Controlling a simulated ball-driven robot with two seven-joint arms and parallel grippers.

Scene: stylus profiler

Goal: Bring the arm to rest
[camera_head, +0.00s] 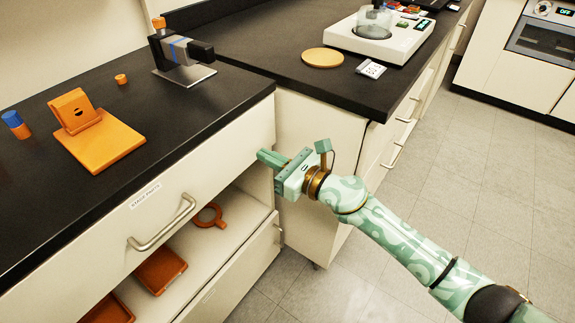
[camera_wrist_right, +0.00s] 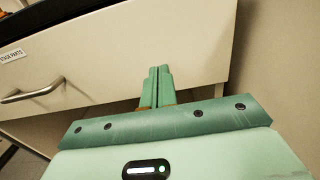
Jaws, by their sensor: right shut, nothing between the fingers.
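My right arm comes in from the lower right of the head view. Its right gripper (camera_head: 264,157) is in front of the cabinet, near the right end of the labelled drawer front (camera_head: 225,155). The fingers are together with nothing between them. In the right wrist view the closed fingers (camera_wrist_right: 156,78) point at the cream drawer front (camera_wrist_right: 190,45). I cannot tell whether they touch it. My left gripper is not in view.
An open shelf below the drawer holds an orange ring (camera_head: 208,216) and an orange tray (camera_head: 160,270). The drawer handle (camera_head: 162,224) sticks out. An orange stand (camera_head: 100,140) and a profiler-like device (camera_head: 185,72) are on the black counter. The floor (camera_head: 440,200) at right is clear.

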